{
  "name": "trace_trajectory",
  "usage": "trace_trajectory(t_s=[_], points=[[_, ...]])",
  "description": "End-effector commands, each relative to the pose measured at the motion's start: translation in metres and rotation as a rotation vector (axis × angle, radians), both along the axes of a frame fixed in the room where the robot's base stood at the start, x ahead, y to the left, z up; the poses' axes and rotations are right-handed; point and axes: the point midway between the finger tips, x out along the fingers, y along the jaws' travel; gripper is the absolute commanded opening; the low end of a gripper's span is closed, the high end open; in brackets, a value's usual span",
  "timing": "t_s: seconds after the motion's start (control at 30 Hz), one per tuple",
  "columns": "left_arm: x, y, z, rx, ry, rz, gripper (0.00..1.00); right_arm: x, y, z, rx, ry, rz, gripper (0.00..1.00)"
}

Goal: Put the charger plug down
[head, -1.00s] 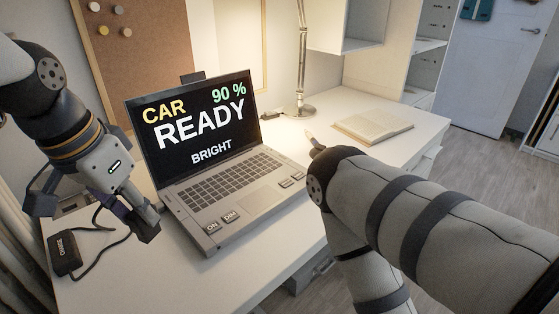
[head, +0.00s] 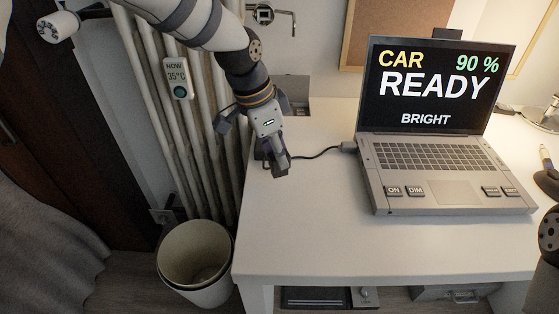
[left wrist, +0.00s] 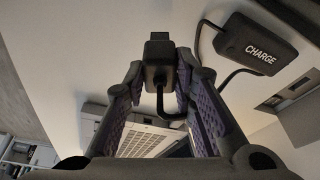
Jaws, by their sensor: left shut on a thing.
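My left gripper (head: 276,167) is over the left part of the white desk (head: 310,215), left of the laptop. In the left wrist view, its two fingers stand on either side of the black charger plug (left wrist: 159,62) and are shut on it. A cord hangs from the plug. The black charger brick (left wrist: 257,45) marked CHARGE lies beside it in that view. In the head view the gripper mostly hides the plug and brick. A black cable (head: 318,154) runs from there to the laptop's left side. My right gripper is out of view.
The open laptop (head: 440,155) stands on the desk, its screen reading CAR 90 % READY BRIGHT. The desk's front left is clear.

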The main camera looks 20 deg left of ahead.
Motion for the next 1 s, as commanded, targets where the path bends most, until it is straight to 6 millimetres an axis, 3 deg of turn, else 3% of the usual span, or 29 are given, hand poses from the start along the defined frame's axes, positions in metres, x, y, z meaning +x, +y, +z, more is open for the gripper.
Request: trace_trajectory(t_s=[0.03, 0.1, 0.47, 0.5, 0.57, 0.87, 1.0], points=[[-0.002, -0.001, -0.015, 0.000, 0.009, -0.002, 0.00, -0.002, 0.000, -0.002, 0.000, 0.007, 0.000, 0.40], [-0.002, -0.002, -0.026, 0.000, 0.006, -0.002, 0.00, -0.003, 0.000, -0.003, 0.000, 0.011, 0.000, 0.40], [-0.001, -0.002, -0.030, 0.000, 0.002, -0.002, 0.00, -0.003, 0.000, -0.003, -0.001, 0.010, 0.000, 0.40], [-0.001, -0.002, -0.029, 0.000, 0.002, -0.002, 0.33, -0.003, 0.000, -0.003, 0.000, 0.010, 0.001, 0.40], [-0.001, -0.002, -0.029, 0.000, 0.002, -0.002, 0.44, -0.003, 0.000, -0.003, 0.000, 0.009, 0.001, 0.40], [-0.001, -0.002, -0.027, 0.001, 0.001, -0.002, 0.44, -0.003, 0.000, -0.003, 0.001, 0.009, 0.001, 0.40], [-0.003, 0.002, 0.000, -0.001, -0.007, -0.001, 0.44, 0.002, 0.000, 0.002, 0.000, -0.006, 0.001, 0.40]])
